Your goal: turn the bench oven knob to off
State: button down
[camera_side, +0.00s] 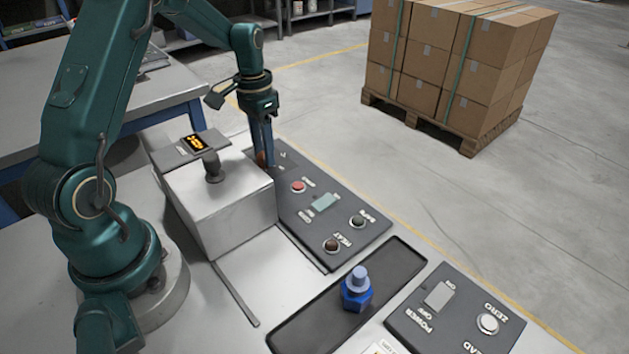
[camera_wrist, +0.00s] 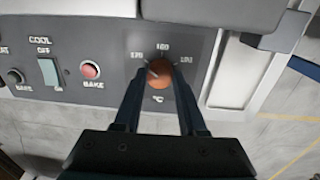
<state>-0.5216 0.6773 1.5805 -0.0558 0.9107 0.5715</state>
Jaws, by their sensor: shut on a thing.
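No off mark shows beside the knob. My gripper (camera_wrist: 160,80) has its two blue fingers on either side of the knob, shut on it. In the side view my gripper (camera_side: 264,160) points down at the far end of the oven panel (camera_side: 290,215). There the knob is mostly hidden by the fingers and the metal box.
A metal box (camera_side: 215,205) with a dark handle and lit display stands close beside my gripper. The panel also has a red BAKE button (camera_side: 298,187), a pale switch (camera_side: 325,202) and indicators.

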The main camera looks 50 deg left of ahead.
aim_at(263, 155)
jog(key=n, duration=0.6)
jog(key=shift+s+n, duration=0.1)
jog(key=shift+n, duration=0.2)
jog(key=n, duration=0.6)
jog(key=shift+t, duration=0.3)
jog(key=shift+n, duration=0.3)
jog(key=shift+c, duration=2.3)
grip_release()
jog(key=shift+s+r, duration=0.15)
jog(key=shift+r, duration=2.45)
